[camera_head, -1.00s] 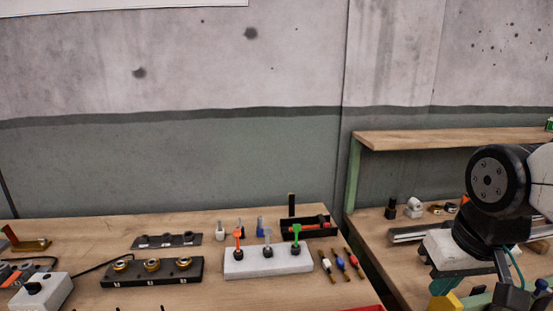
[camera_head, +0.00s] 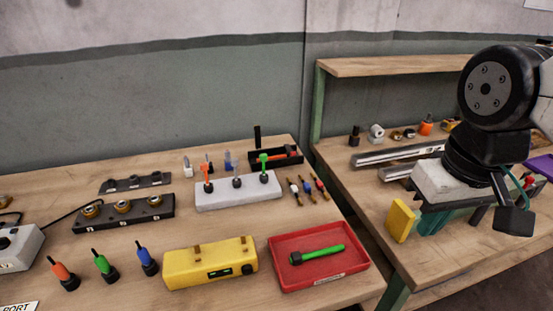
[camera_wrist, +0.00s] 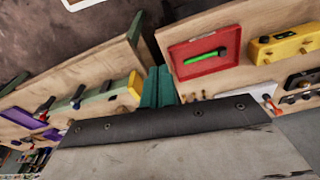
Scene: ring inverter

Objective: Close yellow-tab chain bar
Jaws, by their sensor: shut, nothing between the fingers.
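A yellow tab or block (camera_head: 400,221) stands at the near left edge of the right bench. My gripper (camera_head: 432,222) hangs over the right bench, just right of the yellow tab in the head view. Its teal fingers (camera_wrist: 158,72) are together and empty; they appear between the two benches in the wrist view. Contact with the bar is not visible.
The left bench holds a red tray (camera_head: 279,279) with a green-handled tool, a yellow box (camera_head: 212,264), a white block (camera_head: 222,196) and a dark socket block (camera_head: 145,213). Metal rails (camera_head: 388,152) lie behind my gripper. A gap separates the benches.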

